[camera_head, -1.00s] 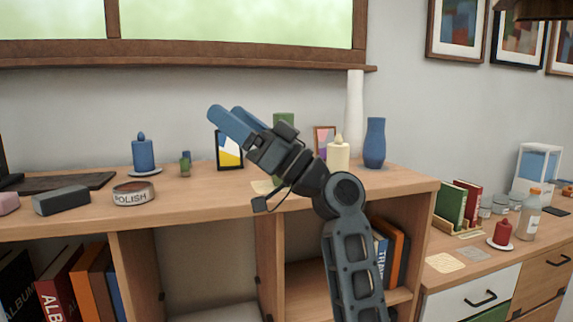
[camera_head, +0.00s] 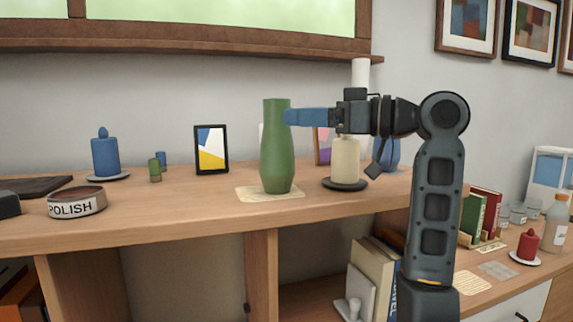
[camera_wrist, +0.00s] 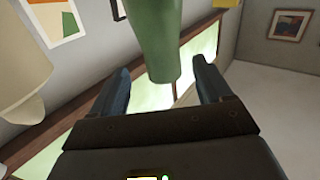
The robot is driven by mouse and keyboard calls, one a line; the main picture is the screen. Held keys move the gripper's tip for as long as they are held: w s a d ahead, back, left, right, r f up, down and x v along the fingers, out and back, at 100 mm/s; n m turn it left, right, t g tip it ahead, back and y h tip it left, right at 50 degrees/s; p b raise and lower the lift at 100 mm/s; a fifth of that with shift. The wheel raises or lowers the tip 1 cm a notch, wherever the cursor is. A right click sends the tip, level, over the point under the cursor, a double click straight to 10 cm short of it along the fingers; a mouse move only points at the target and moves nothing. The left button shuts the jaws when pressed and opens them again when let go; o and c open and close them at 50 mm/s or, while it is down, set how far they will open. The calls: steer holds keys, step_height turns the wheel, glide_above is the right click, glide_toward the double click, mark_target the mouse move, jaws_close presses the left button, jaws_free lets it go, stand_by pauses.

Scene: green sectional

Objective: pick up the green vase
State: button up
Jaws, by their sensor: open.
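The green vase (camera_head: 276,150) stands upright on a pale mat (camera_head: 256,195) on the wooden shelf top. My gripper (camera_head: 290,117) points left in the head view, its blue fingers level with the vase's upper part. In the wrist view the vase (camera_wrist: 155,40) shows at the top centre, its end reaching in between the two open fingers (camera_wrist: 160,88). Nothing is held. Whether a finger touches the vase cannot be told.
A cream candle (camera_head: 345,161) on a dark dish stands right of the vase, under my gripper. A blue vase (camera_head: 391,153) is partly hidden behind my arm. A framed picture (camera_head: 211,150) and a polish tin (camera_head: 77,203) are to the left. The shelf front before the vase is clear.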

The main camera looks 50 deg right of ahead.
mark_target(269, 117)
steer(key=x, duration=0.3)
steer(key=p+x, duration=0.1)
steer(key=x, duration=0.3)
steer(key=shift+w+a+f, duration=0.25)
steer(key=shift+w, duration=0.05)
jaws_close()
stand_by(0.5)
